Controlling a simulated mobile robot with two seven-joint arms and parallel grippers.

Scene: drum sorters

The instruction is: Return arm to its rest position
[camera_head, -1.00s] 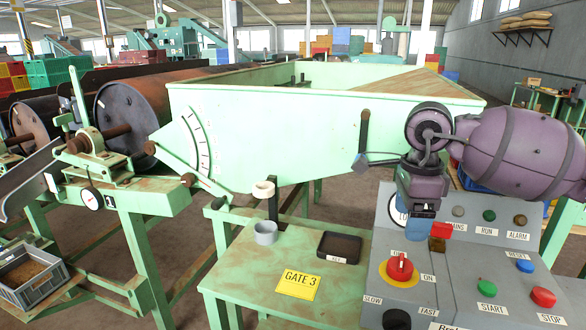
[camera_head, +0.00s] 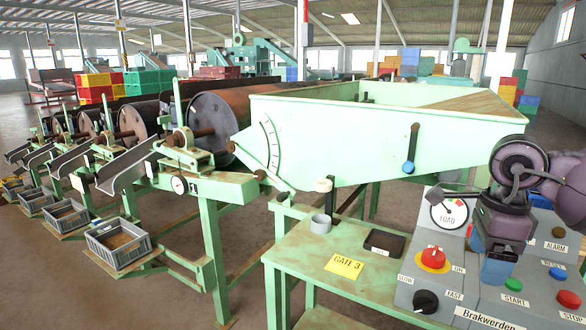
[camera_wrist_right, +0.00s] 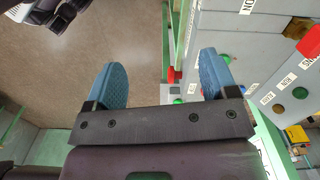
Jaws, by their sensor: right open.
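My right gripper (camera_head: 495,268) hangs in front of the grey control panel (camera_head: 455,275), with its blue fingers pointing down and my purple arm links coming in from the right edge. In the right wrist view the two blue fingers of this gripper (camera_wrist_right: 164,80) stand wide apart, with nothing between them. The floor and a panel edge show beyond them. The gripper hides part of the panel's middle. Whether the fingers touch the panel cannot be told from the head view. My left gripper is not in view.
A green hopper (camera_head: 380,135) with a blue-tipped lever (camera_head: 408,165) stands behind the panel. A green table (camera_head: 310,265) holds a grey cup (camera_head: 320,224), a black tray (camera_head: 384,251) and a yellow GATE 3 sign (camera_head: 344,266). Grey crates (camera_head: 118,243) stand at left.

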